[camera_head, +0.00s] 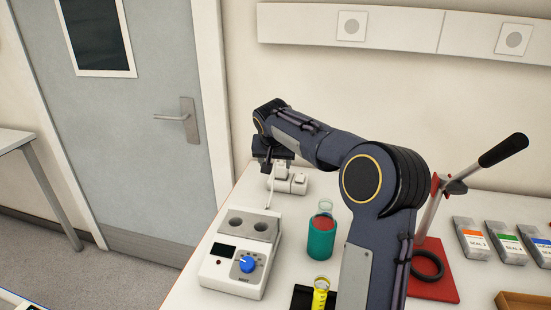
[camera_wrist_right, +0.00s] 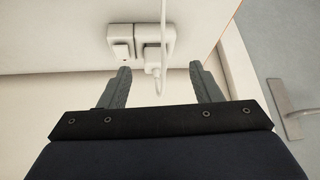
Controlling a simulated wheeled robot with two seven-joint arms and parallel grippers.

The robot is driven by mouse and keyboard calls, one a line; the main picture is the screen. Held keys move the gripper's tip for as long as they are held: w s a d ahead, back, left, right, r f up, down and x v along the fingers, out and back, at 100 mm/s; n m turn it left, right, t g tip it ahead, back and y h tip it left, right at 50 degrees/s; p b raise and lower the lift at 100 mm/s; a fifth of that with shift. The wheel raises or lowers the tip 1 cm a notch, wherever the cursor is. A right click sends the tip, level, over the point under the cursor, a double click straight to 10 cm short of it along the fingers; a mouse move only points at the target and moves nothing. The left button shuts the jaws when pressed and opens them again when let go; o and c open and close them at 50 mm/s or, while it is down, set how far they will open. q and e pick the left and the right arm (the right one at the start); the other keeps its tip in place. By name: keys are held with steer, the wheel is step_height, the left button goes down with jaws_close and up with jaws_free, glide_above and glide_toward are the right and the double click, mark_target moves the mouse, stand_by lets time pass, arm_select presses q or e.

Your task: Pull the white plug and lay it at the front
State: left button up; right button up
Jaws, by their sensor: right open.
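The white plug (camera_wrist_right: 153,60) sits in the right half of a white double socket (camera_wrist_right: 122,45) and a white cord (camera_wrist_right: 162,25) runs from it. The socket also shows in the head view (camera_head: 292,185), at the back of the bench behind the heating block (camera_head: 240,245). My right gripper (camera_wrist_right: 160,68) is open, with its two fingers on either side of the plug in the wrist view and nothing held. In the head view the right gripper (camera_head: 278,160) is just above the socket, partly hidden by its own wrist. I cannot tell whether the fingers touch the plug. My left gripper is not in view.
A teal cup (camera_head: 321,240), a yellow-filled cylinder (camera_head: 320,295) and a red-based stand (camera_head: 435,285) are on the white bench near my right arm. Several labelled pouches (camera_head: 505,240) lie at the right. The door (camera_head: 150,130) is at the left.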

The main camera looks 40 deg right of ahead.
steer(key=m+h, duration=0.1)
steer(key=m, duration=0.1)
glide_toward(281, 165)
step_height(281, 165, down, 2)
steer(key=shift+g, duration=0.3)
steer(key=shift+w+x, duration=0.15)
steer(key=shift+x, duration=2.2)
steer(key=shift+w+x, duration=0.15)
steer(key=shift+x, duration=2.15)
steer(key=shift+d+r, duration=0.1)
steer(key=shift+r, duration=0.05)
steer(key=c, duration=1)
steer(key=shift+r, duration=0.1)
steer(key=shift+c, duration=0.3)
steer(key=shift+r, duration=0.35)
steer(key=shift+r, duration=0.15)
steer(key=shift+r+p, duration=0.2)
steer(key=shift+p, duration=0.2)
